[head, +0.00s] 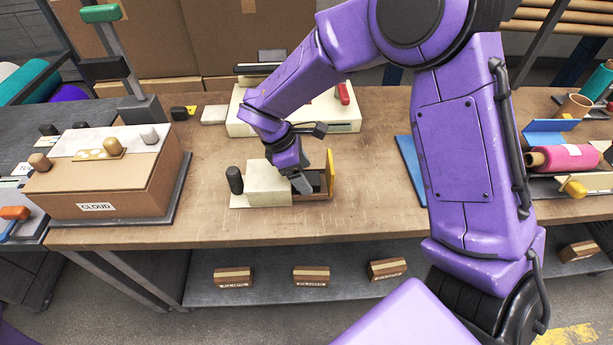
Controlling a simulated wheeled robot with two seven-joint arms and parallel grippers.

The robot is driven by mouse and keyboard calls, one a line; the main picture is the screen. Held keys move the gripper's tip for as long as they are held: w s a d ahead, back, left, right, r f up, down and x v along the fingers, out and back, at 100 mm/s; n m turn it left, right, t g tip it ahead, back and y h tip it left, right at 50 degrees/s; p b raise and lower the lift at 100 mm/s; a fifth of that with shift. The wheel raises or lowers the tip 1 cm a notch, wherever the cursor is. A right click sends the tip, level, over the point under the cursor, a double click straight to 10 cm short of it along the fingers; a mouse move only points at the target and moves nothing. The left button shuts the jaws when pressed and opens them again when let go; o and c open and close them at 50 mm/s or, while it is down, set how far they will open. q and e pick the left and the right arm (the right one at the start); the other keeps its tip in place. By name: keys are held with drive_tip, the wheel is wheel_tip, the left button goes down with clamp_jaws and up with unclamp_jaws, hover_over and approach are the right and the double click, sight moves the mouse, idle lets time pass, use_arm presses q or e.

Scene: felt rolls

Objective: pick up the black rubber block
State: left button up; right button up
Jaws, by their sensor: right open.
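A cream fixture (268,185) stands near the front edge of the workbench. Its right part is a shallow brown-sided recess with a yellow upright plate (330,168) behind. Something dark lies in this recess, which could be the black rubber block (317,184); my gripper covers part of it, so its shape is unclear. My right gripper (309,180) reaches down over the recess, open, with its fingertips close to the dark thing. I cannot tell whether they touch it. My left gripper is out of view.
A black rounded knob (235,180) stands at the fixture's left end. A cardboard box marked CLOUD (105,185) is on the left. A larger cream unit (240,122) stands behind. A pink roll (565,158) lies right. The workbench (200,215) is bare around the fixture's left side.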

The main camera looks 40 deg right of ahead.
drive_tip(key=shift+s+d+f, duration=0.2)
drive_tip(key=shift+f, duration=0.15)
drive_tip(key=shift+s, duration=0.15)
drive_tip(key=c, duration=1.4)
drive_tip(key=shift+r, duration=0.55)
drive_tip(key=s+a+r, duration=0.3)
drive_tip(key=r, duration=0.1)
drive_tip(key=s+a+r+b, duration=0.1)
drive_tip(key=s+a+r, duration=0.2)
drive_tip(key=s+r, duration=0.1)
drive_tip(key=s+a+r+b, duration=0.1)
drive_tip(key=s+a+r, duration=0.2)
drive_tip(key=shift+s+r, duration=0.35)
drive_tip(key=shift+r, duration=0.05)
